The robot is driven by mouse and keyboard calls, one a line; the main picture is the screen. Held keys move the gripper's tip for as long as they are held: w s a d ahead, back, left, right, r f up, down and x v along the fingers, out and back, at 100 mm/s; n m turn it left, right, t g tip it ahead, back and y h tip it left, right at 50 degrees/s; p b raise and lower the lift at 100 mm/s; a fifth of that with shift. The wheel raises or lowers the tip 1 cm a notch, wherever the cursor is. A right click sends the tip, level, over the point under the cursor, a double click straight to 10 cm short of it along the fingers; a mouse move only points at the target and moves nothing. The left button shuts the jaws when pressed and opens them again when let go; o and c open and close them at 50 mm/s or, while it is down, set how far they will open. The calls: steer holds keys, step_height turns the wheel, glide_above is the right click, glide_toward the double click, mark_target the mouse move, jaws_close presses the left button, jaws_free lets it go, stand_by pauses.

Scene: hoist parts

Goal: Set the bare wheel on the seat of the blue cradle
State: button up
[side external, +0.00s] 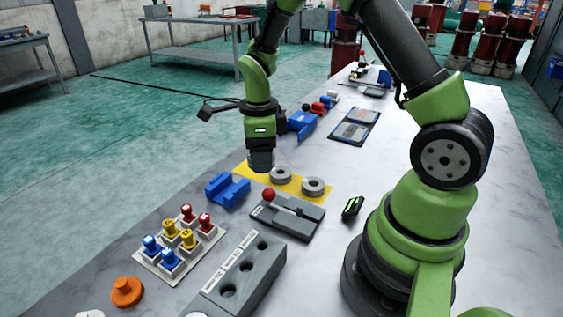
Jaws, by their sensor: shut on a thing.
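My gripper (261,160) points down over the left end of a yellow mat (293,189) and is shut on a grey piece, seemingly the bare wheel. The fingers and the dark wrist hide most of that piece, so its details are unclear. Two grey wheels (280,174) with central holes lie flat on the mat, to the right of my gripper. The blue cradle (228,189) stands on the table just left of and nearer than my gripper. No wheel shows on it.
A grey fixture with a red-knobbed lever (288,217) stands in front of the mat. A tray of coloured pegs (181,242), a grey block with holes (240,277) and an orange part (127,292) lie nearer. Another blue part (301,124) stands behind my gripper.

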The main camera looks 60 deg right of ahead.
glide_toward(226, 177)
steer(key=s+a, duration=0.2)
steer(key=shift+f, duration=3.45)
steer(key=shift+f, duration=0.4)
steer(key=o, duration=1.1)
steer(key=shift+o, duration=1)
steer(key=shift+r, duration=0.25)
step_height(226, 177, up, 7)
steer(key=shift+f, duration=0.2)
steer(key=shift+r, duration=0.1)
